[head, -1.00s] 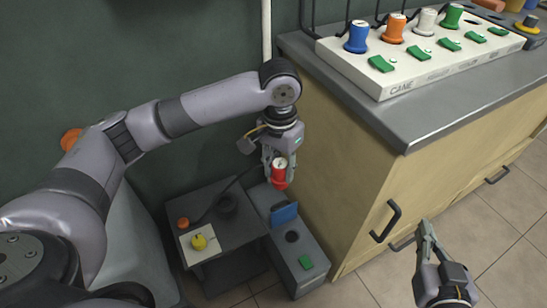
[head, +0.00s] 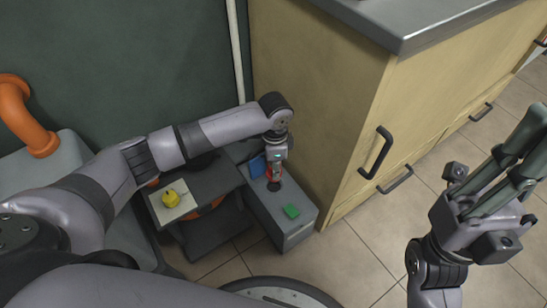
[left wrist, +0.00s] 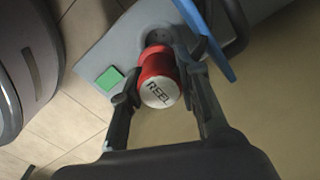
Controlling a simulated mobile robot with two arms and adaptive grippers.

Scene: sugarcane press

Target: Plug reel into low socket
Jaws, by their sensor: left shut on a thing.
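The red plug (left wrist: 158,68), its end cap lettered REEL, is held between the fingers of my left gripper (head: 272,170). It is upright above the dark round socket (head: 274,186) on top of the low grey box (head: 262,213). In the left wrist view its far end meets the dark socket ring (left wrist: 157,38); I cannot tell how deep it sits. A raised blue flap (head: 257,167) stands beside the socket, and a green switch (head: 291,210) is on the same box. My right gripper (head: 525,140) is empty, raised at the right.
A wooden cabinet (head: 305,100) with dark handles rises close to the right of the box. A dark stand (head: 215,180) with a yellow knob (head: 170,196) on a pale plate is on the left. Tiled floor (head: 345,255) is free in front.

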